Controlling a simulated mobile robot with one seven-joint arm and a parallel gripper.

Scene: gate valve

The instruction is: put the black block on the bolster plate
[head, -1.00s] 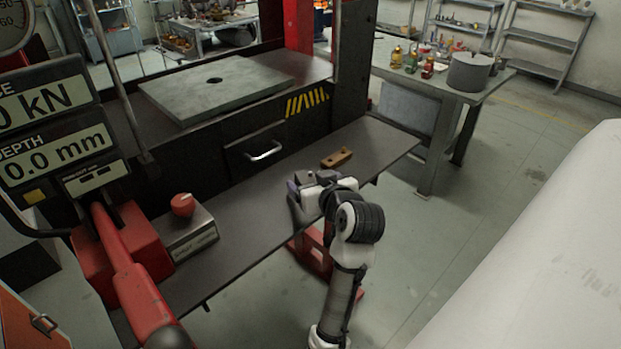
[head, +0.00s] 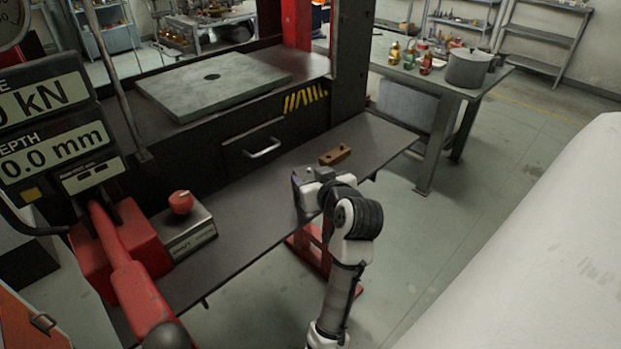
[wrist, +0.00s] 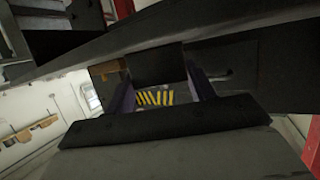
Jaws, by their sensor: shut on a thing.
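The bolster plate (head: 190,100) is a flat grey slab with a round hole, lying on the press bed in the head view. My gripper (head: 303,183) is above the dark front shelf, in front of and below the plate, to its right. In the wrist view the black block (wrist: 157,65) sits between the two purple-edged fingers of my gripper (wrist: 160,82), which is shut on it. In the head view the block is hard to make out against the gripper and shelf.
A brown wooden piece with holes (head: 335,155) lies on the shelf (head: 375,140) just beyond my gripper. A control box with a red knob (head: 181,203) and a red lever (head: 130,275) stand left. A drawer handle (head: 262,149) juts out below the bed.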

